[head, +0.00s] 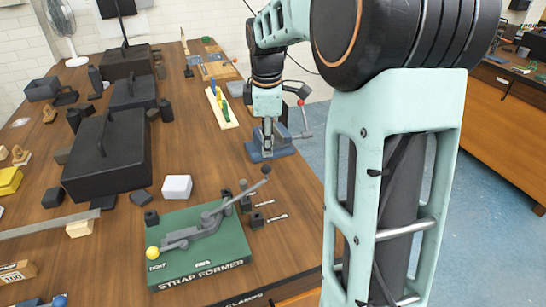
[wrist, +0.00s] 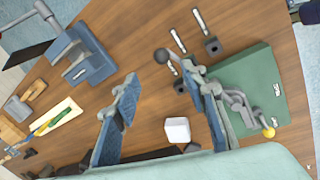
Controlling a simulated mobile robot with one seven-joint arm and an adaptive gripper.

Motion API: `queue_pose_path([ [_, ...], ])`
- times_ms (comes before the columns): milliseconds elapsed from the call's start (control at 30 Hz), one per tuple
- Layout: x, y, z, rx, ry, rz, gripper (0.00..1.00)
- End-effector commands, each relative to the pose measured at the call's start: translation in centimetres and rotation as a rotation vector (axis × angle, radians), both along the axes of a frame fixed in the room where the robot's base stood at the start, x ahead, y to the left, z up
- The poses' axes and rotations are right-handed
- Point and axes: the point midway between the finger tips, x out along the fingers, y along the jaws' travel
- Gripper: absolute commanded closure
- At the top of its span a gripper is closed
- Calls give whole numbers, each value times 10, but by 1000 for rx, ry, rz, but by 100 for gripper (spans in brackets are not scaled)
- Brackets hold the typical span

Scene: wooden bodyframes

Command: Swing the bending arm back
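The strap former (head: 200,268) is a green base with a grey bending arm (head: 215,219) on top, near the front of the bench. The bending arm slopes up to the right and ends in a dark ball knob (head: 266,170). A yellow ball (head: 152,252) is at the base's left end. My gripper (head: 268,147) points down beyond the knob, in front of the vise in the head view. In the wrist view my gripper (wrist: 158,82) has its fingers spread with nothing between them touching. The knob (wrist: 162,56) shows just past the fingertips, apart from them.
A blue-grey vise (head: 256,151) stands close by the gripper at the bench's right edge. A white block (head: 176,187), small dark blocks with pins (head: 256,220) and black toolboxes (head: 108,160) lie around the former. Bare wood (head: 210,155) lies left of the gripper.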

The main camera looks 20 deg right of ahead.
Motion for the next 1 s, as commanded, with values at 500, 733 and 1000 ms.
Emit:
queue_pose_path([
  [500,12,-2,-78,1,9,10,60],
  [733,18,-4,-103,0,6,8,60],
  [1000,19,-4,-107,-1,3,8,60],
])
